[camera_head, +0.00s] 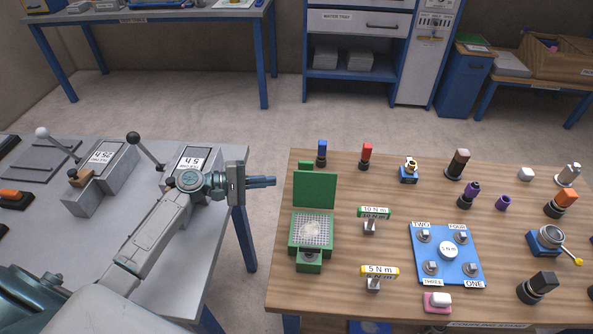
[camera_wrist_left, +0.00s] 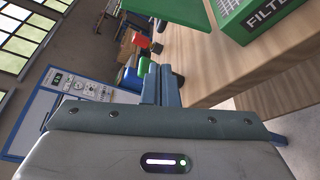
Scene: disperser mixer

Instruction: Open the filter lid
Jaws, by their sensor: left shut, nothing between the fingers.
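The green filter box (camera_head: 310,262) stands near the left edge of the wooden table. Its green lid (camera_head: 315,190) stands raised at the back, and the pale mesh inside shows uncovered. In the left wrist view the lid (camera_wrist_left: 183,10) shows at the top, beside the box with its FILTER label (camera_wrist_left: 262,18). My left gripper (camera_head: 273,182) is shut and empty, just left of the lid with a gap between them. Its closed fingers (camera_wrist_left: 161,78) also show in the left wrist view. My right gripper is not in view.
The wooden table (camera_head: 385,290) also holds a blue plate (camera_head: 425,270) with numbered posts, torque tags and several small coloured parts. A grey bench (camera_head: 100,235) with levered machines is on the left. A gap of floor separates the two.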

